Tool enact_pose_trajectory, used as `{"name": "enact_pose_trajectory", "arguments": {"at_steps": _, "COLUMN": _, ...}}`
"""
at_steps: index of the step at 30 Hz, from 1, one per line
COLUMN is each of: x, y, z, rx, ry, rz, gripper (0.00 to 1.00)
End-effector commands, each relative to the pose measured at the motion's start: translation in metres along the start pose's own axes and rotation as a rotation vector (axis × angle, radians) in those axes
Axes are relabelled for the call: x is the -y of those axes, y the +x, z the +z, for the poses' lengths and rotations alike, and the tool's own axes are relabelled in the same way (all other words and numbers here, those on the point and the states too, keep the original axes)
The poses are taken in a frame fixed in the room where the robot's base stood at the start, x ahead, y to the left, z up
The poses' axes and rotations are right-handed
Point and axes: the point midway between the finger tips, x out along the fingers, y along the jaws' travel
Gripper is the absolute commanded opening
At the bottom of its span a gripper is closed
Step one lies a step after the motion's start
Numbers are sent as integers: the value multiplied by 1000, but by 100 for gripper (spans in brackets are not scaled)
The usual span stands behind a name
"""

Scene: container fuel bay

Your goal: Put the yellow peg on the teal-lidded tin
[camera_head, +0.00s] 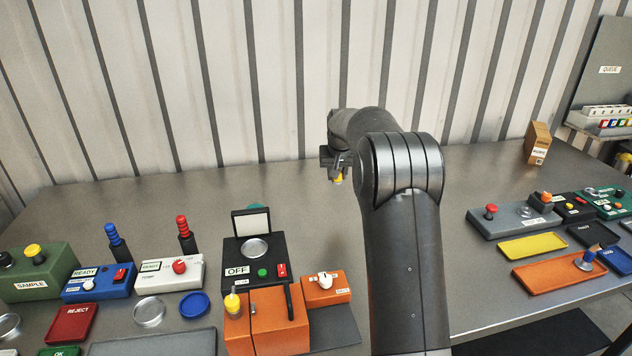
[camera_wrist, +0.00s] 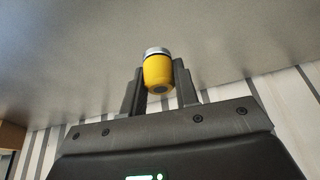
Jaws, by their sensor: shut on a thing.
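My gripper (camera_head: 335,160) is up over the back middle of the bench, partly hidden by my arm. It is shut on the yellow peg (camera_head: 339,178), whose yellow part shows just below the fingers. In the wrist view the yellow peg (camera_wrist: 158,72), with a silvery band at one end, sits between the two fingers of my gripper (camera_wrist: 159,82). A small teal edge (camera_head: 257,206), possibly the teal-lidded tin's lid, shows behind the upright panel of the black device, left of my gripper. The rest of it is hidden.
The black device with its upright panel (camera_head: 251,223) stands before the teal edge. An orange box (camera_head: 277,323) with a yellow knob is in front. Blue (camera_head: 114,242) and red (camera_head: 186,235) handles stand to the left. Bare bench lies along the back wall.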

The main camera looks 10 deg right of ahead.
Motion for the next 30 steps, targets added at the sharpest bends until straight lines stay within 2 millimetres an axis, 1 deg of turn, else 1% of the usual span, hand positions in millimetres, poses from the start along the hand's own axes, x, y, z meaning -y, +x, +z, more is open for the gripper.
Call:
{"name": "enact_pose_trajectory", "arguments": {"at_steps": 2, "x": 10, "y": -9, "z": 2, "rx": -2, "ry": -21, "rz": -11, "gripper": 5}}
{"name": "enact_pose_trajectory", "arguments": {"at_steps": 5, "x": 39, "y": -22, "z": 8, "rx": -3, "ry": -73, "rz": -33, "gripper": 5}}
{"name": "enact_pose_trajectory", "arguments": {"at_steps": 6, "x": 53, "y": -28, "z": 11, "rx": -3, "ry": -98, "rz": -44, "gripper": 5}}
{"name": "enact_pose_trajectory", "arguments": {"at_steps": 9, "x": 86, "y": -43, "z": 21, "rx": -3, "ry": -160, "rz": -68, "gripper": 5}}
{"name": "enact_pose_trajectory", "arguments": {"at_steps": 12, "x": 112, "y": -55, "z": 30, "rx": -2, "ry": -211, "rz": -88, "gripper": 5}}
{"name": "enact_pose_trajectory", "arguments": {"at_steps": 16, "x": 133, "y": -63, "z": 38, "rx": -2, "ry": -250, "rz": -104, "gripper": 5}}
{"name": "enact_pose_trajectory", "arguments": {"at_steps": 20, "x": 154, "y": -56, "z": 42, "rx": 0, "ry": -265, "rz": -109, "gripper": 5}}
{"name": "enact_pose_trajectory", "arguments": {"at_steps": 27, "x": 208, "y": -20, "z": 45, "rx": 1, "ry": -265, "rz": -109, "gripper": 5}}
{"name": "enact_pose_trajectory", "arguments": {"at_steps": 30, "x": 228, "y": -8, "z": 46, "rx": 1, "ry": -264, "rz": -109, "gripper": 5}}
